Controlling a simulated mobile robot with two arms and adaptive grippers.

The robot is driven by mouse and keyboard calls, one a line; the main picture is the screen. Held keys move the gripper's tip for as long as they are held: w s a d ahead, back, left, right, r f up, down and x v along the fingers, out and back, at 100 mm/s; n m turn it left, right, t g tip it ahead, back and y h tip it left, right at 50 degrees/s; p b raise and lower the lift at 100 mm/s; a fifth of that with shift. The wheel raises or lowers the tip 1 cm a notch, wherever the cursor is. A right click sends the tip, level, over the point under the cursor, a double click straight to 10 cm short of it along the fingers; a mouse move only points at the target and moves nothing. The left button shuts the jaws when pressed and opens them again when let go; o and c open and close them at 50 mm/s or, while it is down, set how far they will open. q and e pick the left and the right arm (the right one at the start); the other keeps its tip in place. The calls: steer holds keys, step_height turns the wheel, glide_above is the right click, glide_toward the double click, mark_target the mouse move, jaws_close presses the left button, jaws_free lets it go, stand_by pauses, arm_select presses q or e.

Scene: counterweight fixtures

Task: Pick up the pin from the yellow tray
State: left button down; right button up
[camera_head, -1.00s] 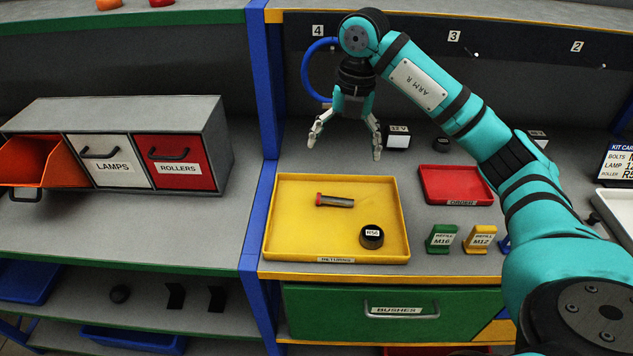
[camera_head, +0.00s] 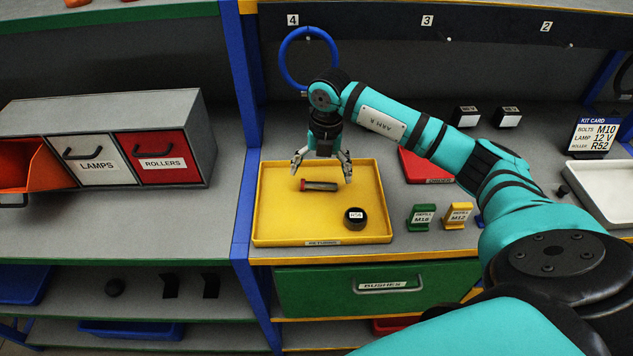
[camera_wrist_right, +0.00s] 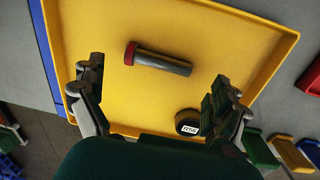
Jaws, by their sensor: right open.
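The pin (camera_head: 320,186), a dark grey rod with a red head at its left end, lies on its side in the yellow tray (camera_head: 280,229). It also shows in the right wrist view (camera_wrist_right: 160,60), ahead of the fingertips. A black roller (camera_head: 354,219) with a white label stands in the tray in front of the pin, to the right. My right gripper (camera_head: 321,176) is open and empty, pointing down above the pin, with its fingers spread to either side. In the right wrist view the gripper (camera_wrist_right: 160,95) has nothing between its fingers. My left gripper is not in view.
A red tray (camera_head: 426,167) sits right of the yellow tray. Green (camera_head: 422,218) and yellow (camera_head: 458,215) label stands are at the shelf front. A blue post (camera_head: 241,150) rises at the left. A blue ring (camera_head: 308,58) hangs behind my right arm.

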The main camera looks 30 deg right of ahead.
mark_target(319, 183)
step_height(319, 183, down, 4)
steer(key=shift+w+a+r+p, duration=0.15)
steer(key=shift+p, duration=0.75)
steer(key=shift+f, duration=0.35)
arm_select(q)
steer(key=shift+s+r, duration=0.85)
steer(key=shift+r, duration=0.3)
arm_select(e)
steer(key=c, duration=1.2)
